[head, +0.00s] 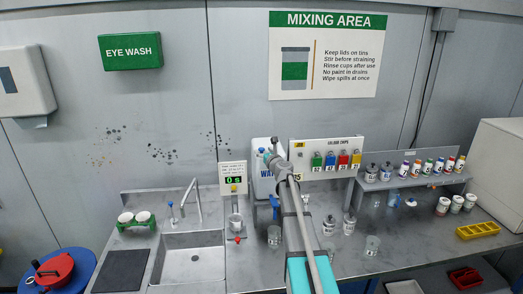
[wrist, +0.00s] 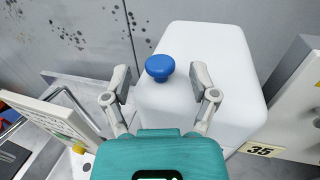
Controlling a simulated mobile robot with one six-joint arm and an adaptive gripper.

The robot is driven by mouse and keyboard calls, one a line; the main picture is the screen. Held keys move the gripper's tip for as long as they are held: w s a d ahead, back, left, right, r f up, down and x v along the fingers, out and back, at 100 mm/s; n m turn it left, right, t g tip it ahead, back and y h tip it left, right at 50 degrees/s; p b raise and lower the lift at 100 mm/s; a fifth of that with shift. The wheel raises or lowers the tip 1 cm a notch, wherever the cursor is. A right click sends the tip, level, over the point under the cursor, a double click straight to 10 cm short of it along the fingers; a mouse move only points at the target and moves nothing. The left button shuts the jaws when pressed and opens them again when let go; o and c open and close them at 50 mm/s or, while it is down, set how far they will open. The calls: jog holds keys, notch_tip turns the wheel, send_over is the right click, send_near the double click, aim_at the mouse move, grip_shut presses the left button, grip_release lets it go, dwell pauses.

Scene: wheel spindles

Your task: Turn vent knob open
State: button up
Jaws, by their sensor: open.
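The vent knob (wrist: 160,68) is a round blue cap on top of a white water container (wrist: 205,100) in the wrist view. My gripper (wrist: 160,77) is open, with one finger to the left of the knob and one to the right. There are gaps between the fingers and the knob, and I see no contact.
A colour-chip board (head: 326,153) stands close to the container's right. Several cups and tins stand on the counter and shelf to the right. The wall is behind.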

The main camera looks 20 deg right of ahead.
jog(key=shift+w, duration=1.25)
jog(key=shift+c, duration=0.2)
grip_shut()
